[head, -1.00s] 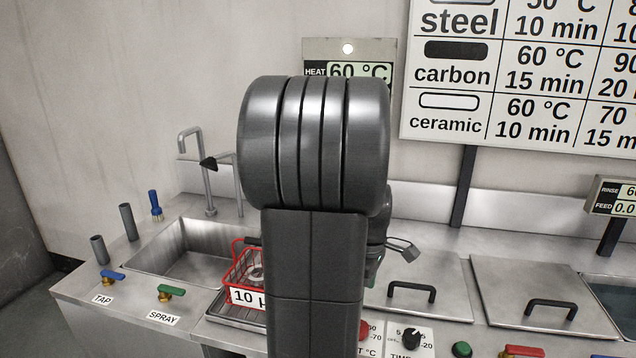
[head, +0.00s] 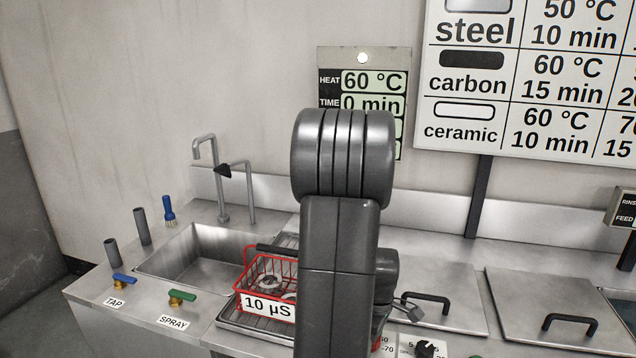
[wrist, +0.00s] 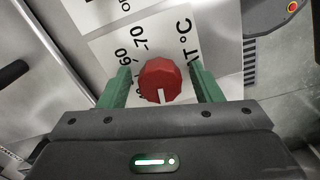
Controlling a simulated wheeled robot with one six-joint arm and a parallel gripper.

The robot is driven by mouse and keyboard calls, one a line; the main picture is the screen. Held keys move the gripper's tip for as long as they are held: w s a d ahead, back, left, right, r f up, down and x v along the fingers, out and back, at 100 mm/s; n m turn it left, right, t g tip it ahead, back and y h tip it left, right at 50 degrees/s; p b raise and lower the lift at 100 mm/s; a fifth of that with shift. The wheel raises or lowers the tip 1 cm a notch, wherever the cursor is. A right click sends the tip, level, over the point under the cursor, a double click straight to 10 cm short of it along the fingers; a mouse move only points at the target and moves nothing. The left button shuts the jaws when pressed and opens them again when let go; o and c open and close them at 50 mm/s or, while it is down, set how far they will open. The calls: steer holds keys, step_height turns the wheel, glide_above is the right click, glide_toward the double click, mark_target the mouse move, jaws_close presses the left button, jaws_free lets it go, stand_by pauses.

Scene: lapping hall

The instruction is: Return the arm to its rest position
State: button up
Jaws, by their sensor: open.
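My arm rises in the middle of the head view and hides part of the counter. My gripper (wrist: 160,88) shows in the wrist view with its two green fingers apart. A red heat knob (wrist: 160,80) with a white mark shows between the fingers, with a gap on each side. It sits on a white plate (wrist: 105,50) printed with 60, -70 and °C.
A red wire basket (head: 262,270) labelled 10 µS stands on a draining tray beside the sink (head: 190,262). A tap (head: 212,180), blue and green valve handles and a brush are at left. Lidded tanks (head: 435,290) are at right. A display (head: 370,82) reads 60 °C, 0 min.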

steer(key=shift+r, duration=0.1)
step_height(320, 180, up, 13)
steer(key=p, duration=0.1)
step_height(320, 180, down, 14)
steer(key=shift+r+b, duration=0.1)
steer(key=shift+b, duration=0.45)
steer(key=shift+r+m, duration=0.25)
steer(key=shift+m, duration=0.95)
steer(key=m, duration=0.3)
steer(key=shift+m+p, duration=0.4)
steer(key=m, duration=0.3)
steer(key=shift+r+m, duration=0.1)
steer(key=shift+m, duration=0.3)
steer(key=m+p, duration=0.1)
steer(key=m, duration=0.4)
steer(key=m+p, duration=0.1)
steer(key=m, duration=0.5)
steer(key=shift+a+p, duration=0.1)
steer(key=shift+p, duration=0.25)
